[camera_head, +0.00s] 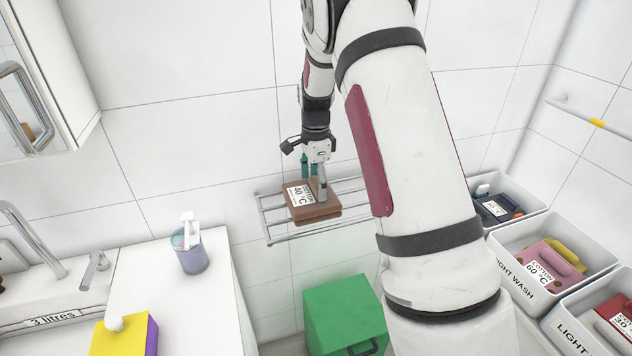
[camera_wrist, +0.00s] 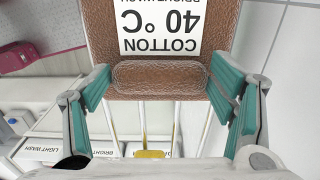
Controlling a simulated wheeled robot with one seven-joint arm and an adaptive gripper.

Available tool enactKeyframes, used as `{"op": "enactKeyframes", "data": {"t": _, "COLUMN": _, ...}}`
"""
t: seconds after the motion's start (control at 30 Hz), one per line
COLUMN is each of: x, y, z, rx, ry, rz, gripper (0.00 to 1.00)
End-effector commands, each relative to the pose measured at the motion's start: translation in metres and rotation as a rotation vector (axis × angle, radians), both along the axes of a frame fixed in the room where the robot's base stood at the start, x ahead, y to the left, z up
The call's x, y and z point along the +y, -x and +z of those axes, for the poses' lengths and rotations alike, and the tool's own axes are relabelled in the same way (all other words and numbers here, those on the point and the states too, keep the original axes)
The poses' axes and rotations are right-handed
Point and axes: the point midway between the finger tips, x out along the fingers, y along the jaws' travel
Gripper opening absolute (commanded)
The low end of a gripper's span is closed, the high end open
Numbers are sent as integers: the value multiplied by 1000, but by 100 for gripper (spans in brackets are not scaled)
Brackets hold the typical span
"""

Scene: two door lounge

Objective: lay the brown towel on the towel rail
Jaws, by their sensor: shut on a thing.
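The brown towel (camera_head: 314,211) is a folded block with a white "COTTON 40 °C" label. In the head view it is at the silver wall rack of parallel bars (camera_head: 290,236), the towel rail, and looks level over its bars; whether it touches them is hard to tell. My gripper (camera_head: 315,184) points down from above and is shut on the towel. In the wrist view the teal fingertips (camera_wrist: 161,82) press on both ends of the raised ridge of the towel (camera_wrist: 220,28). Part of the rack is hidden behind the towel and my arm.
Laundry bins with labelled bundles, including a pink one (camera_head: 548,262), stand at the right. A thin bar with a yellow band (camera_head: 597,123) is on the right wall. A green bin (camera_head: 345,318) stands below the rack. A counter with a blue cup (camera_head: 191,254) is at the left.

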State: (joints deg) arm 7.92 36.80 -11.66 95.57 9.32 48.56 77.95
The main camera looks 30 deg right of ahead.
Motion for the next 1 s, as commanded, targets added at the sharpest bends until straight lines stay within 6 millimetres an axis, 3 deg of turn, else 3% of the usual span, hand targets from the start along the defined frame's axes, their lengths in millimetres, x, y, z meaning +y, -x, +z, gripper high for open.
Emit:
{"op": "enactKeyframes", "data": {"t": 0.1, "x": 0, "y": 0, "z": -3, "rx": 0, "ry": 0, "rz": 0, "gripper": 19}}
{"op": "enactKeyframes", "data": {"t": 0.13, "x": 0, "y": 0, "z": -3, "rx": 0, "ry": 0, "rz": 0, "gripper": 82}}
{"op": "enactKeyframes", "data": {"t": 0.2, "x": 0, "y": 0, "z": -3, "rx": 0, "ry": 0, "rz": 0, "gripper": 97}}
{"op": "enactKeyframes", "data": {"t": 0.67, "x": 0, "y": 0, "z": 4, "rx": -1, "ry": 0, "rz": 1, "gripper": 97}}
{"op": "enactKeyframes", "data": {"t": 0.77, "x": 0, "y": -1, "z": 16, "rx": -3, "ry": 2, "rz": 1, "gripper": 97}}
{"op": "enactKeyframes", "data": {"t": 1.0, "x": 0, "y": -2, "z": 65, "rx": -4, "ry": 1, "rz": 1, "gripper": 97}}
